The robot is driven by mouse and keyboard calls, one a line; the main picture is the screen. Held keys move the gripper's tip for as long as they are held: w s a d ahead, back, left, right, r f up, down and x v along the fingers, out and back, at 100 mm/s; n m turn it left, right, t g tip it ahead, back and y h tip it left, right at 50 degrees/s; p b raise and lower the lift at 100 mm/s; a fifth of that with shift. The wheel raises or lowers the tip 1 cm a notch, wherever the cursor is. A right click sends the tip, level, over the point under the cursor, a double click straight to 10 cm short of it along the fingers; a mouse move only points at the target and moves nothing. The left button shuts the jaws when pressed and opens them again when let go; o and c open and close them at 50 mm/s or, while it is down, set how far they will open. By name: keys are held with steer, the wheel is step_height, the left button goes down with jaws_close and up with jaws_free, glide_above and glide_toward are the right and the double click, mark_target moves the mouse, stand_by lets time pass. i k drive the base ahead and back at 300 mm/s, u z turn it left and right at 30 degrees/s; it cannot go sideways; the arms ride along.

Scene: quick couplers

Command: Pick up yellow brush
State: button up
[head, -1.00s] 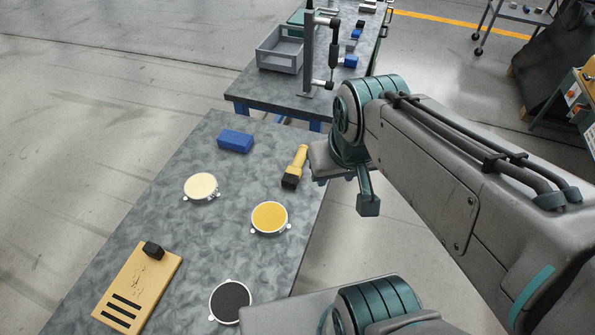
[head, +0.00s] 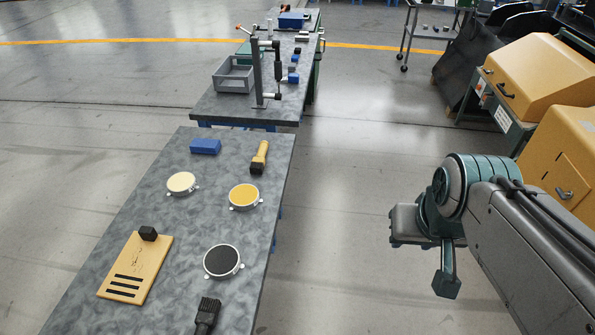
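The yellow brush (head: 260,155) lies on the grey table near its far right edge in the head view. It has a yellow handle pointing away and a dark head towards me. My gripper (head: 445,280) hangs over the floor, well to the right of the table and apart from the brush. One teal finger shows below the wrist. The rest of the gripper is hidden, so I cannot tell how far its fingers are apart.
On the table (head: 150,205) are a blue block (head: 205,146), a cream disc (head: 181,183), a yellow disc (head: 244,196), a black disc (head: 222,261), a wooden board (head: 140,265) and a black brush (head: 207,313). A second table with a grey crate (head: 232,77) stands beyond. Open floor lies right.

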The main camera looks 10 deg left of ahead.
mark_target(258, 165)
steer(key=z, duration=0.4)
steer(key=i, duration=1.95)
steer(key=u, duration=1.45)
steer(key=i, duration=0.75)
steer(key=u, duration=0.8)
